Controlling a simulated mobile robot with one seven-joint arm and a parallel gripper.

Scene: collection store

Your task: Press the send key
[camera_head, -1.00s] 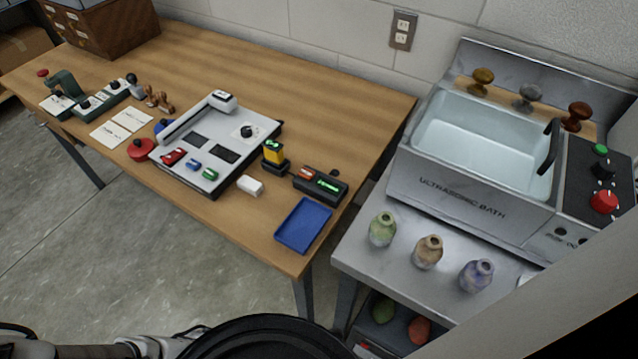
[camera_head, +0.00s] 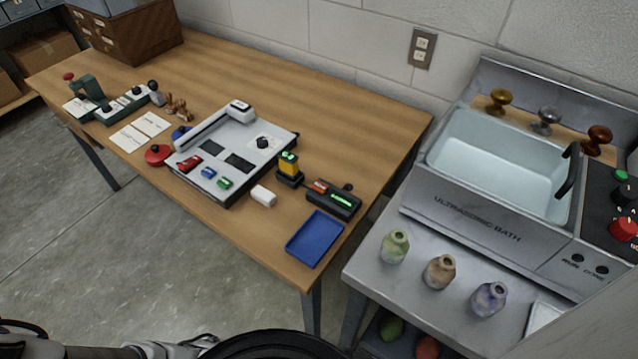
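No key reads clearly as the send key at this size. A grey flat unit (camera_head: 232,150) on the wooden table carries a red block (camera_head: 190,163), a blue block (camera_head: 209,173), a green block (camera_head: 225,183) and a black knob (camera_head: 262,142). To its right stand a yellow device (camera_head: 288,167) in a black base and a black box (camera_head: 333,198) with a lit green display and an orange-red part (camera_head: 320,187). My gripper is not in view; only parts of my body show along the bottom edge.
A blue tray (camera_head: 315,239) lies near the right front corner of the wooden table (camera_head: 330,95). A small white block (camera_head: 263,196) lies beside the grey unit. A steel ultrasonic bath (camera_head: 490,228) and several small vases stand right of a gap. The table's back middle is clear.

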